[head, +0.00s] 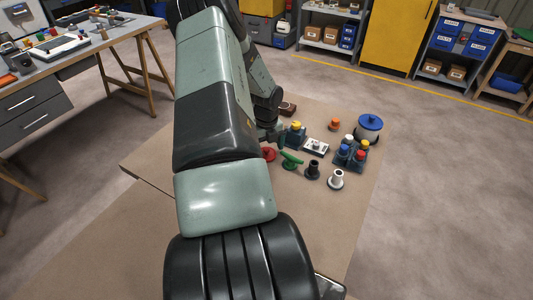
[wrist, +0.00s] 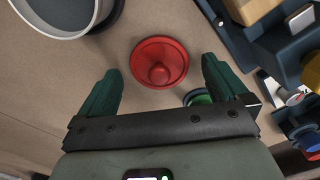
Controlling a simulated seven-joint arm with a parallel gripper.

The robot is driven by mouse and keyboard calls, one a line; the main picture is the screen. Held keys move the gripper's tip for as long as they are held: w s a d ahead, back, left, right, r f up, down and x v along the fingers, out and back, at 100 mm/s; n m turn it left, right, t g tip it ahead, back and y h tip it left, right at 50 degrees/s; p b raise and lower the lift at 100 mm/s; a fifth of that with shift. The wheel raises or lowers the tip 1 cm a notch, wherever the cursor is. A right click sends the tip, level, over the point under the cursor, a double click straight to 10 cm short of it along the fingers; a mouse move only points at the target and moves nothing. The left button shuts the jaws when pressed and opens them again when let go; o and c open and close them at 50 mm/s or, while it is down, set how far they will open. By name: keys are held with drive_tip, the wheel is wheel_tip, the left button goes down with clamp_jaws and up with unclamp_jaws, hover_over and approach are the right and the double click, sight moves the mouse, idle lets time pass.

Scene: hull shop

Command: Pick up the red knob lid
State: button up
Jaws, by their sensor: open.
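The red knob lid (wrist: 160,62) is a round red disc with a raised knob in its middle. In the wrist view it lies flat on the brown tabletop, ahead of and between the fingers. In the head view the red lid (head: 269,155) shows at the right edge of my arm, which partly covers it. My gripper (wrist: 161,68) is open, with one dark green finger on each side of the lid in the picture. Nothing is held between the fingers. In the head view my gripper is mostly hidden behind my arm.
A grey-rimmed round container (wrist: 70,22) stands upper left in the wrist view. A green piece (wrist: 200,97) lies close to the right finger. A black funnel-like piece (head: 312,170), a white one (head: 336,180) and a blue-lidded pot (head: 369,124) stand right on the table.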

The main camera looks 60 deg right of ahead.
drive_tip(key=shift+f, duration=0.4)
drive_tip(key=shift+c, duration=0.3)
drive_tip(key=c, duration=1)
drive_tip(key=shift+o, duration=0.2)
drive_tip(key=shift+r, duration=0.15)
wheel_tip(320, 180, up, 8)
drive_tip(key=shift+w+r, duration=0.1)
drive_tip(key=shift+r, duration=0.1)
drive_tip(key=w+r, duration=0.3)
drive_tip(key=w, duration=0.7)
drive_tip(key=shift+w+d+f, duration=0.1)
drive_tip(key=shift+d+f, duration=0.05)
drive_tip(key=shift+f, duration=1.45)
drive_tip(key=shift+w+d+f, duration=0.1)
drive_tip(key=shift+f, duration=1.45)
